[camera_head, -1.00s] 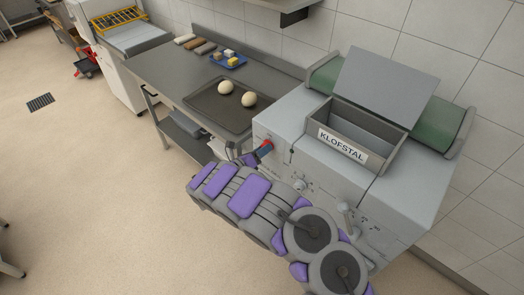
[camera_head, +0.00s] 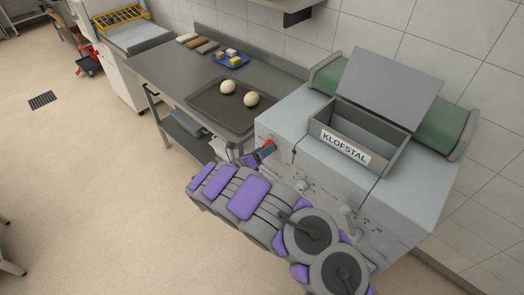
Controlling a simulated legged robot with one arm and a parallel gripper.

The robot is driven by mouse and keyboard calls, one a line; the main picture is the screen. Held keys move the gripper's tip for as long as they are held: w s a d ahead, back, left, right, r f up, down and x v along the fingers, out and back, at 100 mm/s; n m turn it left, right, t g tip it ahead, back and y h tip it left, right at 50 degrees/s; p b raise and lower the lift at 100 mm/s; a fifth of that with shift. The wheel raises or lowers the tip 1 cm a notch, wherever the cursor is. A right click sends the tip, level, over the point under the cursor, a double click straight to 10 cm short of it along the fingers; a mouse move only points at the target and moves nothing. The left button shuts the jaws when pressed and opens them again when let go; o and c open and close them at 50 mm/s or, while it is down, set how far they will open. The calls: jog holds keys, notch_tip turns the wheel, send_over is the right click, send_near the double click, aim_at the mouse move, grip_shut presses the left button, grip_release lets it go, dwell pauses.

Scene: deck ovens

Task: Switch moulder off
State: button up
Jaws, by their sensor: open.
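The moulder (camera_head: 415,190) is the grey machine labelled KLOFSTAL, on the right, with an open-lidded hopper on top. A small red part (camera_head: 268,145), which looks like its switch, sits at the left end of its front. My gripper (camera_head: 257,156) is open, right at the red part and partly overlapping it. I cannot tell whether the fingers touch it or which way it is turned. My arm crosses in front of the machine and hides much of its lower front.
A steel table (camera_head: 165,75) stands left of the moulder, with a dark tray (camera_head: 213,112) holding two dough balls (camera_head: 251,99). A blue tray (camera_head: 237,63) and several loaf-like blocks lie behind. A knob (camera_head: 302,186) is on the moulder's front.

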jog(key=p+v, duration=0.2)
jog(key=v, duration=1.5)
jog(key=shift+a, duration=0.2)
jog(key=shift+w+f, duration=0.1)
